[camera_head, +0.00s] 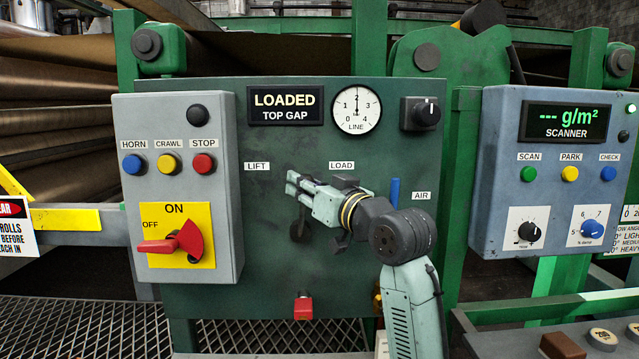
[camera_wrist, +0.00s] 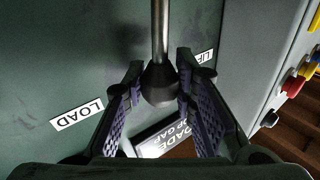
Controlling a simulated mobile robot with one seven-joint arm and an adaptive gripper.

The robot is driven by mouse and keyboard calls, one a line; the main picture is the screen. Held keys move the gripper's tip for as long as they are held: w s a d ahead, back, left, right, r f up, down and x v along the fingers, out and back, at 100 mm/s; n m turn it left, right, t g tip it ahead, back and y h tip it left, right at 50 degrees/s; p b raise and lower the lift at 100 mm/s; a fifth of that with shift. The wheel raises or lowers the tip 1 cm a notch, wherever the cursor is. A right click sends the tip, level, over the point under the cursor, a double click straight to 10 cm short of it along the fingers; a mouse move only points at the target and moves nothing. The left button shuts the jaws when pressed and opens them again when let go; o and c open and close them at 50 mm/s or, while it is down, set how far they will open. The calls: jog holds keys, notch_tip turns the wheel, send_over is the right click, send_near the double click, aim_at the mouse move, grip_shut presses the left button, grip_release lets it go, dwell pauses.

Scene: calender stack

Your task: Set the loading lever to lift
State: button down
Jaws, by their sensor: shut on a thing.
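The loading lever shows in the wrist view as a metal rod with a black tapered knob (camera_wrist: 159,86). My gripper (camera_head: 293,188) is at the green panel (camera_head: 268,225), with its fingers on both sides of that knob and shut on it. In the head view my gripper hides most of the lever; a dark part of it (camera_head: 298,231) shows below the fingers. The LIFT label (camera_head: 257,166) is up and left of my fingertips, and the LOAD label (camera_head: 342,165) is up and right. The display (camera_head: 286,105) above reads "LOADED TOP GAP".
A grey box (camera_head: 222,200) with coloured buttons and a red rotary switch (camera_head: 172,242) stands out left of the lever. A blue AIR handle (camera_head: 395,192) is right of my gripper. A red knob (camera_head: 303,307) is below. The blue-grey scanner box (camera_head: 500,215) is far right.

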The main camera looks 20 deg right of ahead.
jog(key=a+n, duration=0.1)
jog(key=a+n+g+p, duration=0.1)
jog(key=shift+w+a+r+g, duration=0.2)
jog(key=shift+w+a+g, duration=0.1)
jog(key=shift+w+a, duration=0.1)
jog(key=shift+w+a+f+n+g+h+p, duration=0.1)
jog(key=shift+a+n+g+h+p, duration=0.15)
jog(key=shift+a+n+p, duration=0.15)
jog(key=shift+w+a+f+n+g+h+p, duration=0.15)
jog(key=shift+a+n+g, duration=0.15)
jog(key=shift+n, duration=0.2)
jog(key=shift+w+a+f+n+g+h+p, duration=0.1)
jog(key=shift+a+f+n+g+h+p, duration=0.1)
jog(key=shift+a+n, duration=0.2)
jog(key=shift+w+a+f+n+g+h+p, duration=0.1)
jog(key=shift+a+f+n+g+h+p, duration=0.15)
jog(key=shift+a, duration=0.2)
jog(key=shift+w+a+f+n+g+h, duration=0.15)
jog(key=shift+a+f+n+g+h, duration=0.25)
jog(key=shift+a+n, duration=0.25)
jog(key=shift+f, duration=0.1)
jog(key=c, duration=1.4)
grip_release()
jog(key=shift+o, duration=0.5)
